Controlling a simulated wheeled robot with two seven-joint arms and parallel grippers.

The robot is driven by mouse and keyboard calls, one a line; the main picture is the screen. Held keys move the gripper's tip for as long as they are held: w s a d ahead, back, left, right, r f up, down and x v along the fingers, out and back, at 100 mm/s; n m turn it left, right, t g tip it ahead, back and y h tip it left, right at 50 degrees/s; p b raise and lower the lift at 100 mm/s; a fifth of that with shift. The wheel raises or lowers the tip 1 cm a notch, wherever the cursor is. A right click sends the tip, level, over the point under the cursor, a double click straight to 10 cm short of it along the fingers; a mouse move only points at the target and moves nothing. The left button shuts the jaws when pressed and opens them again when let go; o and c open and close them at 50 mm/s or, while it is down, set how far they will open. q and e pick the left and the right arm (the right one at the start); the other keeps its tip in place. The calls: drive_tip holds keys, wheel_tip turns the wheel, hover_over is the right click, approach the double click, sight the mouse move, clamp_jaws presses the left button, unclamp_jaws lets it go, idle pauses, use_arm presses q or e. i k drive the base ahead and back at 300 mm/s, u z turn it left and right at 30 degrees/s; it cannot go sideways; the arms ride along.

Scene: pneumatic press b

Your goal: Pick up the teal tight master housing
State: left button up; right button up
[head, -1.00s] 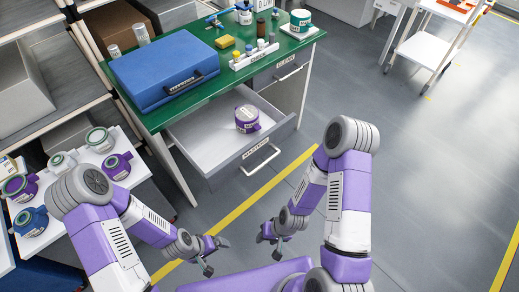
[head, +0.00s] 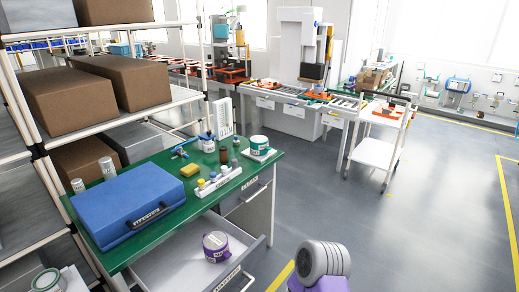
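I cannot pick out a teal master housing for certain. A purple and white round housing (head: 215,246) sits upright in the open drawer (head: 185,270) of the green-topped bench, its label too small to read. A white housing with a green ring (head: 47,281) shows at the lower left, cut by the frame edge. A round white and teal container (head: 259,145) stands at the bench's back right corner. Neither gripper is in view; only a purple and grey part of my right arm shows at the bottom.
A blue case (head: 138,203) lies on the green bench top (head: 170,172). A white rack with small bottles (head: 218,182) and a yellow block (head: 190,170) are beside it. Shelves with brown boxes (head: 128,80) stand left. A white cart (head: 378,150) stands beyond; the floor at right is clear.

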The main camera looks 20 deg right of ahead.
sight(258, 144)
drive_tip(key=z, duration=1.6)
drive_tip(key=i, duration=4.95)
drive_tip(key=u, duration=4.75)
